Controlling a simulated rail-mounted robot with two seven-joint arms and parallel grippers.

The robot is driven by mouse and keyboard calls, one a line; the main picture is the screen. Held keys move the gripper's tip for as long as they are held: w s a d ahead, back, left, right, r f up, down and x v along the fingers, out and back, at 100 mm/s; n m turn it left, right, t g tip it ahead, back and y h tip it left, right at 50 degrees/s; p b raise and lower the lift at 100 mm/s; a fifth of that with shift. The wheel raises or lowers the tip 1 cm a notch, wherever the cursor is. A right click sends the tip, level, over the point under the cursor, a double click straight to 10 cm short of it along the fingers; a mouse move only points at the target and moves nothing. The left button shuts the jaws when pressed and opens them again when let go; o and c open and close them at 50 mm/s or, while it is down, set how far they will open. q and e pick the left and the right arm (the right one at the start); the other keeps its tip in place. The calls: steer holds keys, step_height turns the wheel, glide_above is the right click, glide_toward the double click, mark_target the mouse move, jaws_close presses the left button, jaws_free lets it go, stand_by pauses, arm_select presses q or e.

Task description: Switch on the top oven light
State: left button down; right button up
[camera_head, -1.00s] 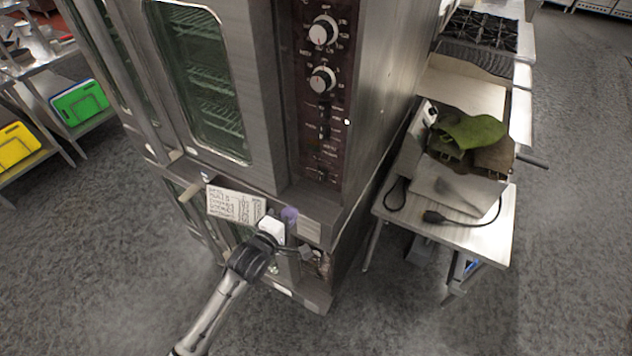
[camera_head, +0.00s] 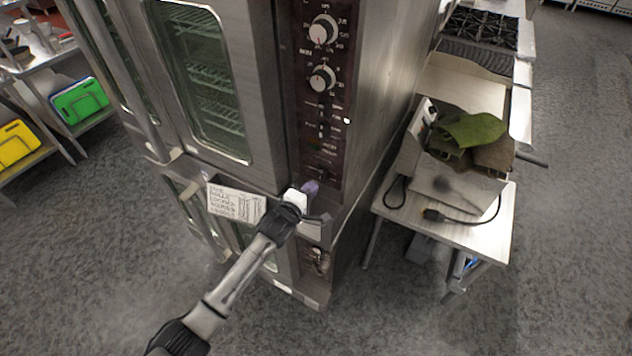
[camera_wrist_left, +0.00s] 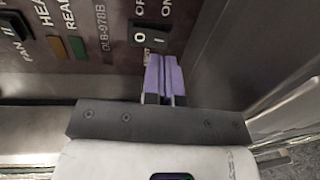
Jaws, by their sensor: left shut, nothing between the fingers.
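The top oven (camera_head: 262,60) has a dark control panel (camera_head: 312,100) on its right side, with dials above and small switches below. In the left wrist view a black rocker switch (camera_wrist_left: 150,37) marked 0, with OFF and ON lettering by it, sits near the panel's lower edge. I cannot read a light label there. My left gripper (camera_head: 310,187) is shut and empty, its purple fingers in front of the panel's lower end. My right gripper is out of view.
A paper sign (camera_head: 235,203) hangs on the oven front left of my gripper. A second oven (camera_head: 318,262) is below. A metal table (camera_head: 490,235) to the right carries an appliance with a cable and green and brown cloths (camera_head: 470,135). Open floor lies in front.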

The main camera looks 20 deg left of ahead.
mark_target(320, 178)
arm_select(q)
steer(key=shift+w+d+f, duration=0.15)
steer(key=shift+w, duration=0.75)
steer(key=shift+w+d+f, duration=0.1)
steer(key=shift+w+d, duration=0.05)
steer(key=shift+w, duration=0.75)
